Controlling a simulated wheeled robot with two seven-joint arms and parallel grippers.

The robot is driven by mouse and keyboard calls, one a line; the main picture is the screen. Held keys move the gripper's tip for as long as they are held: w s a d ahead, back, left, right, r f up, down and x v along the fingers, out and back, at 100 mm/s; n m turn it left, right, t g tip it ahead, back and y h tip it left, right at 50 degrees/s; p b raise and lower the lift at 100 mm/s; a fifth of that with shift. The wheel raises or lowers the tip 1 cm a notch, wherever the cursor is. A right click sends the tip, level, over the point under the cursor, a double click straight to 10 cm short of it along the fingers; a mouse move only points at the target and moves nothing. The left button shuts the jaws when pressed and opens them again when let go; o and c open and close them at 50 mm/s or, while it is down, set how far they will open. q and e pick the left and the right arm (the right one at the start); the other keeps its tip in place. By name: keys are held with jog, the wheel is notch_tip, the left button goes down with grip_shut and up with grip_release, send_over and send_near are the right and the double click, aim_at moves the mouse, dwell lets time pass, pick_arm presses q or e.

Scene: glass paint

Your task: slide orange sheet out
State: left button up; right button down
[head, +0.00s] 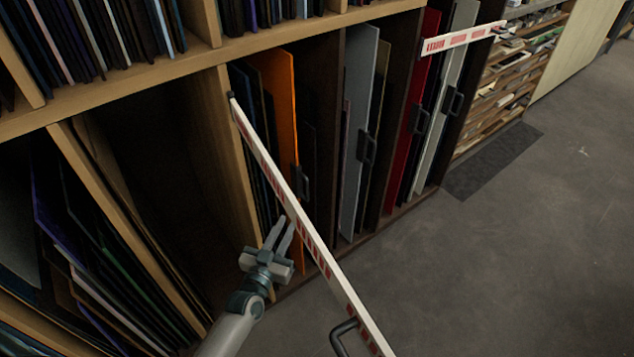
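The orange sheet (281,85) stands upright in a lower rack bay, among dark sheets. A dark handle (301,183) shows at its front edge. A white bar with red markings (267,158) runs from the bay's left post down to the lower right, and crosses in front of the sheet's lower part in the picture. My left gripper (282,224) is just left of the bar, low in front of the bay. Its two fingers point up with a narrow gap and nothing visible between them. I cannot tell whether it touches the bar. My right gripper is out of view.
The bar has a dark handle (344,337) near its lower end. Grey sheets (359,120) and a red sheet (416,115) stand in bays to the right. Another white bar (463,38) crosses the red sheet's bay. The grey floor (500,265) at right is clear.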

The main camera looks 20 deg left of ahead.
aim_at(307, 184)
pick_arm(q)
jog(key=w, duration=1.1)
jog(key=w+d, duration=0.1)
jog(key=w, duration=0.5)
jog(key=shift+w+d, duration=0.1)
jog(key=shift+w, duration=0.05)
jog(key=shift+c, duration=0.7)
grip_shut()
